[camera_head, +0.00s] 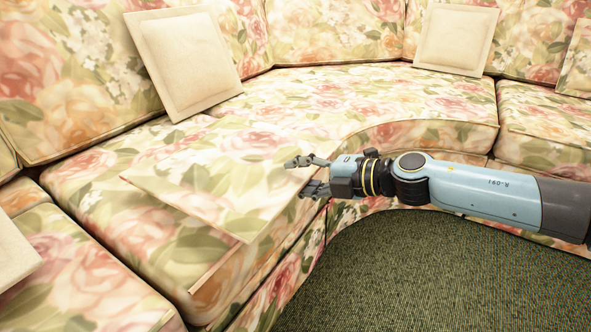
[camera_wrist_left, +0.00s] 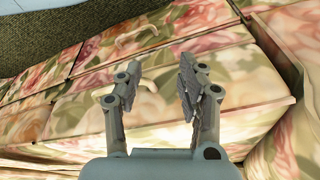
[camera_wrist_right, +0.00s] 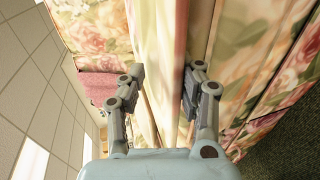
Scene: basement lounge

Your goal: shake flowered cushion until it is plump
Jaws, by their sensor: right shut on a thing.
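The flowered cushion (camera_head: 225,195) is a flat square in pale pink, cream and green, much like the sofa cover. In the head view it shows at left of centre, tilted over the sofa seat, with a corner toward the front. Its far edge blends into the seat pattern. My right gripper (camera_head: 308,177) is shut on the cushion's right side. In the right wrist view the cushion (camera_wrist_right: 158,50) runs edge-on between the fingers (camera_wrist_right: 165,80). My left gripper (camera_wrist_left: 155,80) shows only in the left wrist view, open, with flowered fabric beyond the fingers.
A curved flowered sofa (camera_head: 360,88) fills most of the view. Cream cushions lean on its back at left (camera_head: 187,58) and right (camera_head: 455,38), and another (camera_head: 12,255) lies at the left edge. The green carpet (camera_head: 400,270) in front is clear.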

